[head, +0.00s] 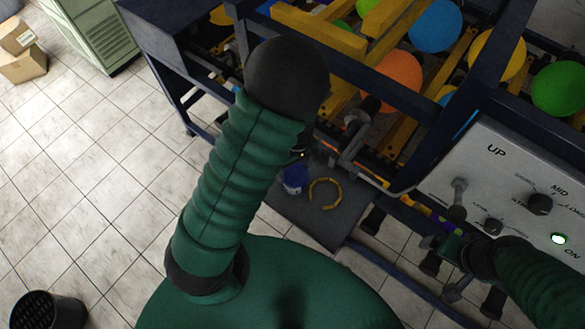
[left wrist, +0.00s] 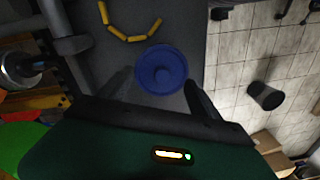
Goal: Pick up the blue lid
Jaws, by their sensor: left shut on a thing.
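The blue lid (head: 293,180) is at the dark grey platform beside the machine in the head view, partly covered by my left arm. In the left wrist view the round blue lid (left wrist: 161,69) with its raised centre lies between the two dark fingers of my left gripper (left wrist: 158,90), which is shut on it. In the head view the left gripper is mostly hidden behind my arm. My right gripper (head: 452,250) is beside the control panel at the lower right; its fingers are not clear.
A yellow segmented ring (head: 325,194) lies on the platform (head: 330,222) beside the lid. The machine's dark blue frame (head: 380,79) and balloons stand behind. The control panel (head: 500,185) with levers is at right. A black bin (head: 52,311) stands on the tiled floor.

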